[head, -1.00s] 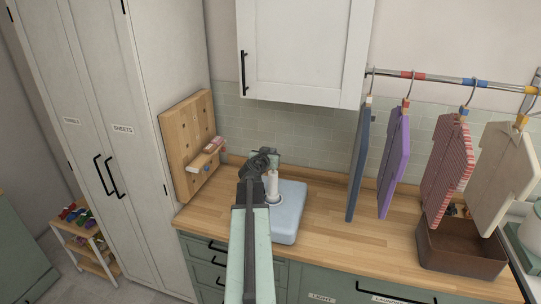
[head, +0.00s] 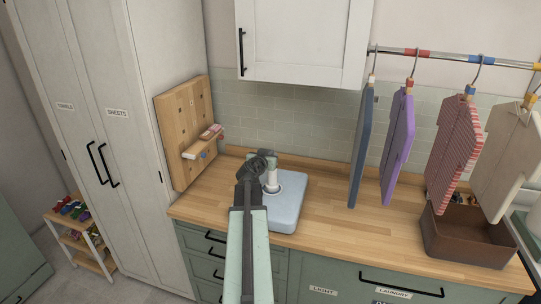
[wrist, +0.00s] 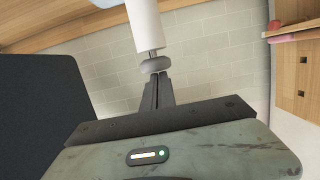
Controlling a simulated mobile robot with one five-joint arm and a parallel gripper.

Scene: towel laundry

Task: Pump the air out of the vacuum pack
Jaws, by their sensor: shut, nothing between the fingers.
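The vacuum pack (head: 287,213) is a pale blue, cushion-like block lying on the wooden counter. A white upright pump (head: 271,182) stands on it. In the wrist view the scene appears upside down: the white pump cylinder (wrist: 145,25), a short metal rod and a grey rounded knob (wrist: 155,65) show. My gripper (wrist: 156,78) is shut and empty, its fingertips right at the knob's top; I cannot tell whether they touch. In the head view my gripper (head: 268,158) is at the pump's top, partly hidden by my arm.
A wooden pegboard (head: 180,120) with a small shelf stands left of the pack. A white wall cabinet (head: 300,40) is overhead. The counter between pack and box is clear.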

